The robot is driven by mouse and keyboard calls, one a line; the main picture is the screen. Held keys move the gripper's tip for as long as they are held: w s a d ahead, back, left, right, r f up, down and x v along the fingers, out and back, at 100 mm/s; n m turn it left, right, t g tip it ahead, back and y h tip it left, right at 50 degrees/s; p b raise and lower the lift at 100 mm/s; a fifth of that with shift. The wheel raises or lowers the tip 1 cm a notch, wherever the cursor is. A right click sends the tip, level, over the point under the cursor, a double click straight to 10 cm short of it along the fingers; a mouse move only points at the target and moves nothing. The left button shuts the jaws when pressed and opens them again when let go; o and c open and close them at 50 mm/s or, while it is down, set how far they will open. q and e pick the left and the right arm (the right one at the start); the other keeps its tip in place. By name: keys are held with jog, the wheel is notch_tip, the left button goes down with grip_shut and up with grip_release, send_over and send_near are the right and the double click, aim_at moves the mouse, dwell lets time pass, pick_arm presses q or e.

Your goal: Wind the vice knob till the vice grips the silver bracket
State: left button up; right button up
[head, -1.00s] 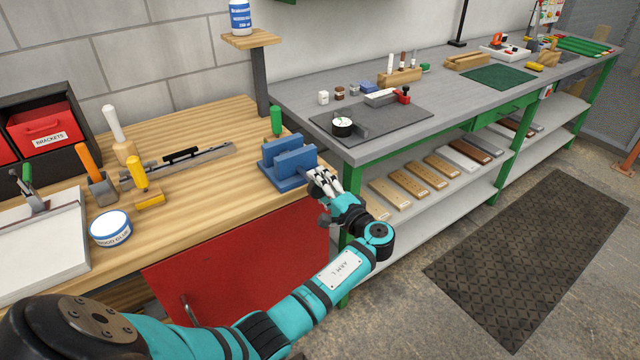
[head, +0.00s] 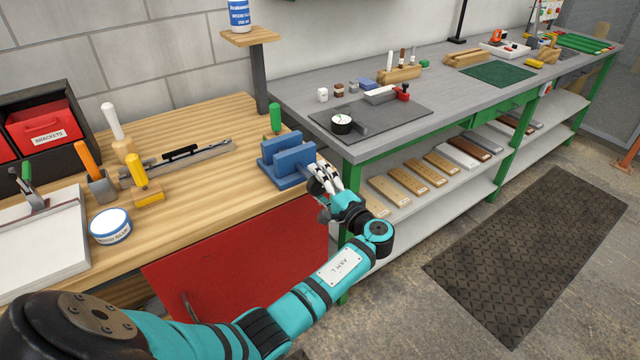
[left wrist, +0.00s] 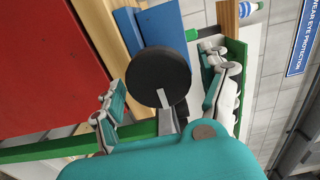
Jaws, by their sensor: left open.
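The blue vice (head: 287,162) sits at the right front corner of the wooden bench, and its blue body also shows in the left wrist view (left wrist: 165,28). The dark round vice knob (left wrist: 158,77) faces me in the left wrist view; in the head view my fingers mostly hide it. My left gripper (head: 321,178) is at the vice's front, its fingers spread on either side of the knob in the left wrist view (left wrist: 160,85). It is open, and I cannot tell whether a finger touches the knob. I cannot make out the silver bracket clearly. My right gripper is not in view.
A green-handled tool (head: 275,118) stands just behind the vice. A post with a small shelf (head: 250,37) rises beyond it. The grey bench (head: 300,95) begins close to the right. A red panel (head: 240,265) hangs below the bench front.

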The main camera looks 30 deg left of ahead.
pick_arm(q)
jog(key=v, duration=1.2)
jog(key=shift+f, duration=0.15)
